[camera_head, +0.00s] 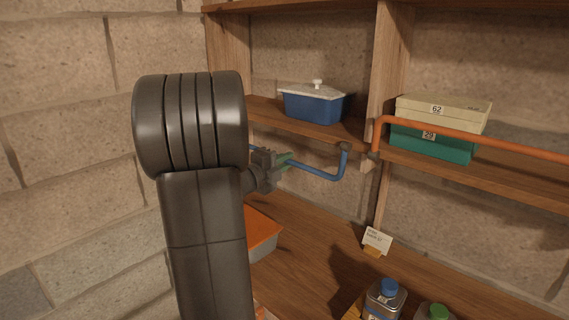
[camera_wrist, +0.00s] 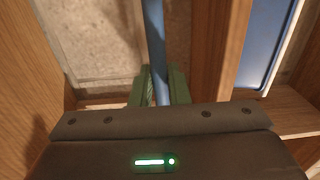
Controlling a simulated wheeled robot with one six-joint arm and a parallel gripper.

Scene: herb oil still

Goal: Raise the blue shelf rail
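The blue shelf rail (camera_head: 318,174) hangs lowered below the front edge of the left shelf bay. Its right end bends up to a pivot at the shelf edge; its left part is hidden behind my arm. My gripper (camera_head: 287,160) has its green fingers at the rail. In the wrist view the blue rail (camera_wrist: 156,45) runs between the two fingers (camera_wrist: 159,86), which lie close against both its sides and look shut on it. A blue box with a pale lid (camera_head: 314,105) stands on the shelf above the rail.
An orange rail (camera_head: 470,136) stands raised across the right bay, before stacked cream (camera_head: 455,112) and teal (camera_head: 430,143) boxes. A wooden upright (camera_head: 388,70) divides the bays. Below are an orange-topped box (camera_head: 258,233), a small card (camera_head: 377,239) and capped bottles (camera_head: 385,301).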

